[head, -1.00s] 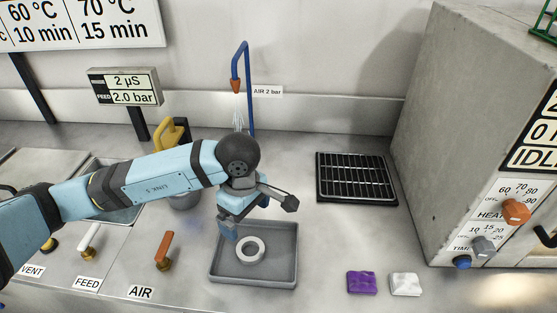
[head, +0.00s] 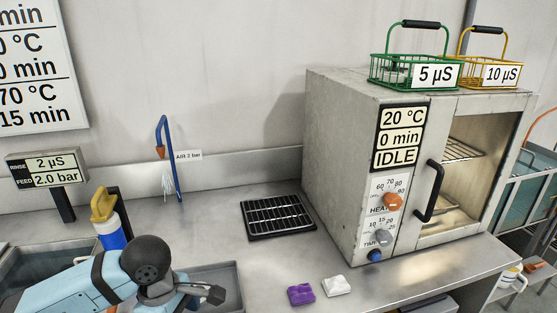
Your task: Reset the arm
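My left arm comes in at the lower left of the head view. Its dark wrist joint and part of the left gripper's body (head: 190,290) show at the bottom edge, over the left part of a grey tray (head: 229,274). My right gripper is not in view.
An oven (head: 345,160) reading IDLE stands at the right, with green (head: 415,72) and yellow (head: 491,74) baskets on top. A black rack (head: 277,217), purple pad (head: 301,294) and white pad (head: 337,286) lie on the bench. A blue air pipe (head: 172,160) and yellow-topped bottle (head: 110,225) stand left.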

